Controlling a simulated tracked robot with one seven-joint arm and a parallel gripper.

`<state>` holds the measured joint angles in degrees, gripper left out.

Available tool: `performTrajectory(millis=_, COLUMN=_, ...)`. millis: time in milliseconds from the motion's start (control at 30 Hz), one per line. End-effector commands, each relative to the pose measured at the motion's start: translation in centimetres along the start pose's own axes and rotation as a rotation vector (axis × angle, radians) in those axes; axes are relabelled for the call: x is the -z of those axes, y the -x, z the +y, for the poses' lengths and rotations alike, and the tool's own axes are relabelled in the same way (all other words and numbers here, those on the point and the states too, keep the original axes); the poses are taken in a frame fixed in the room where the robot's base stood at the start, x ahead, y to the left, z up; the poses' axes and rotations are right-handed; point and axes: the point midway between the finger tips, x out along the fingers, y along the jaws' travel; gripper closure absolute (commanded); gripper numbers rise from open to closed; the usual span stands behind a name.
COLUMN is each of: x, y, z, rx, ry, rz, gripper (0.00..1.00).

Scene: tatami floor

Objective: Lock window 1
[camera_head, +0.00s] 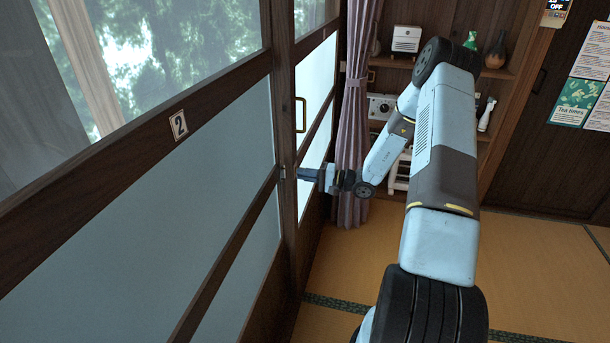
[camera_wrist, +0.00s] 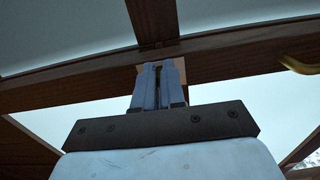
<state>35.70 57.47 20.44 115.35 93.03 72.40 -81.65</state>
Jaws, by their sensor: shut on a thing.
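A wood-framed sliding window with a plate marked 2 (camera_head: 178,125) fills the left of the head view. Another window panel (camera_head: 313,80) with a brass handle (camera_head: 301,114) stands beyond it; no number 1 shows. A small metal window lock (camera_head: 283,173) sits where the frames meet. My gripper (camera_head: 303,173) reaches left to the frame at this lock. In the wrist view its two fingers (camera_wrist: 158,74) are close together against the wooden crossing, shut on the window lock, mostly hidden between them. A pale tan patch shows behind the fingers.
A purple curtain (camera_head: 357,105) hangs just beyond my gripper. Shelves with a vase (camera_head: 497,50) and other small items stand behind my arm. The tatami floor (camera_head: 540,270) at the right is clear. The brass handle shows blurred in the wrist view (camera_wrist: 299,66).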

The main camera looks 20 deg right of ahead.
Motion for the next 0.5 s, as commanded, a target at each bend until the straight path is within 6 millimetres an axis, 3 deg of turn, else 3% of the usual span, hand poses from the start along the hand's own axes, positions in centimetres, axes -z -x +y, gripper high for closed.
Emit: performTrajectory(millis=500, x=-0.14, y=0.19, z=0.52, rx=-0.009, ry=0.025, rz=0.0, gripper=1.0)
